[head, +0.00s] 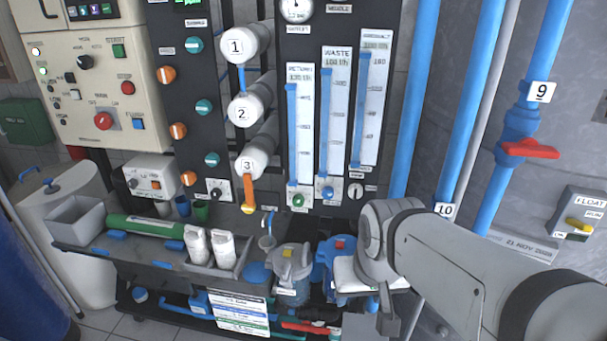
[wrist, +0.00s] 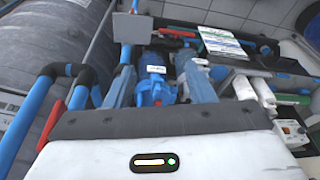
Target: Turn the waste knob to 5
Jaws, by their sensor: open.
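The waste knob (head: 327,192) is a small blue knob on a white plate, under the tall gauge labelled WASTE (head: 334,115). I cannot read its setting. My gripper (wrist: 157,58) is open and empty in the wrist view, its two fingers apart with blue pump parts seen beyond them. In the head view my arm comes in from the right. The wrist is below and right of the waste knob, and the gripper is partly hidden there. The gripper does not touch the knob. The knob is not seen in the wrist view.
A green knob (head: 298,201) sits left of the waste knob and a dark knob (head: 356,190) sits right of it. A grey filter housing (head: 292,270) stands below. Blue pipes (head: 470,100) run at the right, with a red valve handle (head: 530,149).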

